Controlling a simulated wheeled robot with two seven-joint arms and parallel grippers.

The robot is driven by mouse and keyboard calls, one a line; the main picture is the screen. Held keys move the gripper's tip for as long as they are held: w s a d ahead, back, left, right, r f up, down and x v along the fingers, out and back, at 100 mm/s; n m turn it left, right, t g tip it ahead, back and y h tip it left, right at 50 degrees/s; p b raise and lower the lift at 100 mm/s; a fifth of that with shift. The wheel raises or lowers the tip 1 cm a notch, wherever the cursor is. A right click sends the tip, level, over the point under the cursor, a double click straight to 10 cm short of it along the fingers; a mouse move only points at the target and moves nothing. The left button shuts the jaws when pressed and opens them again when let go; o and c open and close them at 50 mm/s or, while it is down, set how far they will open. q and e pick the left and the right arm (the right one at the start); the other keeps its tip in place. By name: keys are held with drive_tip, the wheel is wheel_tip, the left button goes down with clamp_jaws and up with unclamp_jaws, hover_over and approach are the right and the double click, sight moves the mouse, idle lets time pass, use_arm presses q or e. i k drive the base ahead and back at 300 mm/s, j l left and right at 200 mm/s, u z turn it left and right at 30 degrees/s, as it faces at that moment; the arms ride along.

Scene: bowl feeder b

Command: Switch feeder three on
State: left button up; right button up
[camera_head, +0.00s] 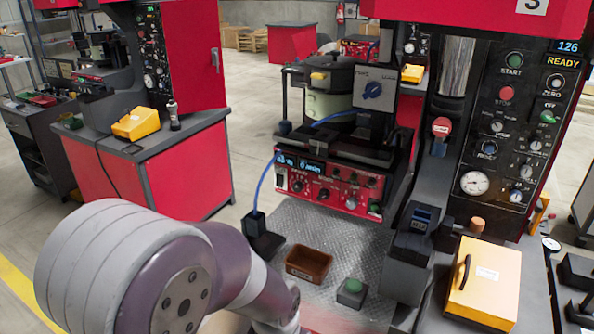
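The machine at right carries a sign with the number 3 (532,4) at its top edge. The feeder bowl (325,100) stands left of its column, on a black base. Under it is a red control box (330,185) with blue lit displays and several knobs. A grey box with a blue rotary knob (372,90) is mounted beside the bowl; its lettering is too small to read surely. My arm comes in from the lower left, in front of the machine and apart from the controls in the picture. Neither of my grippers shows.
A brown bin (308,263) and a green push button (352,286) sit on the metal plate below the control box. A yellow case (486,278) is at right. The upright panel (510,110) has start and stop buttons. Another red machine (150,160) stands at left, with open floor between.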

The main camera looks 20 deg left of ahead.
sight(280, 177)
drive_tip(key=i+j, duration=0.55)
drive_tip(key=i, duration=0.2)
